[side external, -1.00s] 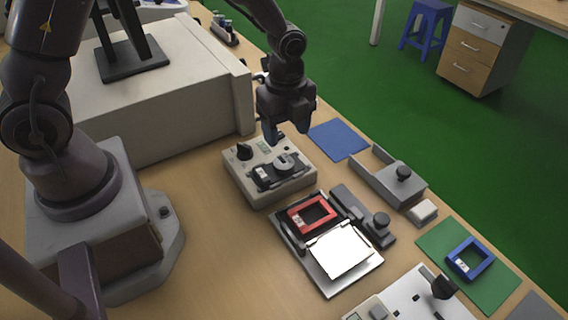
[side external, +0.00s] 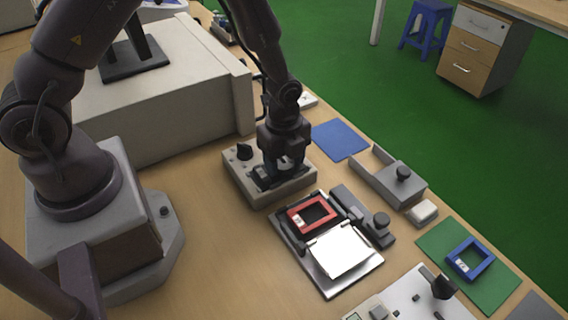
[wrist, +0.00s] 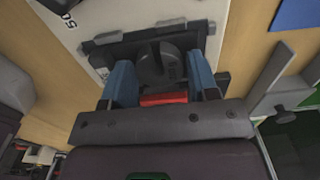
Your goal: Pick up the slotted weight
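The slotted weight (wrist: 161,64) is a dark grey disc with a slot, lying on the black plate on top of a light grey instrument box (side external: 237,177). My gripper (wrist: 160,72) points down over it, with one blue finger on each side of the weight in the wrist view. The fingers are spread apart, and I cannot tell whether either touches the weight. In the side external view my gripper (side external: 284,172) is low over the box and hides most of the weight.
A black knob (side external: 244,152) stands on the box. A red frame (side external: 311,214) and white panel (side external: 341,250) lie in front. A blue mat (side external: 339,139) and grey bracket (side external: 388,180) are to the right. A large beige cabinet (side external: 150,110) stands behind, left.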

